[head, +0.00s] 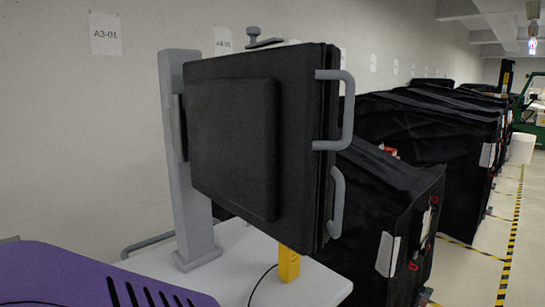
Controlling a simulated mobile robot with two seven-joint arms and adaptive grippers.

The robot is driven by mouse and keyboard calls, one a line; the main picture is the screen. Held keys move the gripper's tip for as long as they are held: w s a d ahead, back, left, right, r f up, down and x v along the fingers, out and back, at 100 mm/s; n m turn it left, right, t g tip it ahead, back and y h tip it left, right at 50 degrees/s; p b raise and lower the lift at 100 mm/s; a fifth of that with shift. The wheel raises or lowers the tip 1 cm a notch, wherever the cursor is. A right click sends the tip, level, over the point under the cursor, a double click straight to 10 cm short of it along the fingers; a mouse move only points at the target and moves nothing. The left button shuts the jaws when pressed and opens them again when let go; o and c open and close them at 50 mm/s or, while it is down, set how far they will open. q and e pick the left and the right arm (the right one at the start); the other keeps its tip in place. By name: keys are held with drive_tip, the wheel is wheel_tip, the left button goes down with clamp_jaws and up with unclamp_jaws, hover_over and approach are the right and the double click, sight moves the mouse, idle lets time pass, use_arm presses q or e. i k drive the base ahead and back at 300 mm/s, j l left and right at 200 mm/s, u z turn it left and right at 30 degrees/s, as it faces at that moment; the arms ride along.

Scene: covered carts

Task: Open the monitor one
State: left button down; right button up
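The black monitor (240,145) stands on a grey post (182,150) on a white table (228,268), its dark flat face with a raised panel turned towards me. Its right edge shows two thin layers lying close together, with a narrow seam between them. Two grey handles stick out at that edge, an upper one (347,110) and a lower one (338,200). A small grey bracket (262,40) sits above the top edge. I see no screen. Neither of my grippers is in view.
A yellow block (288,264) and a black cable are on the table under the monitor. Black covered carts (385,190) stand in a row behind and to the right. A purple slotted shape fills the lower left; I cannot tell what it is.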

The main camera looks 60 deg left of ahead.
sight(254, 119)
drive_tip(key=u, duration=0.45)
drive_tip(key=j+u, duration=0.15)
drive_tip(key=u, duration=0.35)
drive_tip(key=k+j+u, duration=0.1)
drive_tip(key=u, duration=0.35)
drive_tip(key=k+l+z, duration=0.1)
drive_tip(key=z, duration=0.15)
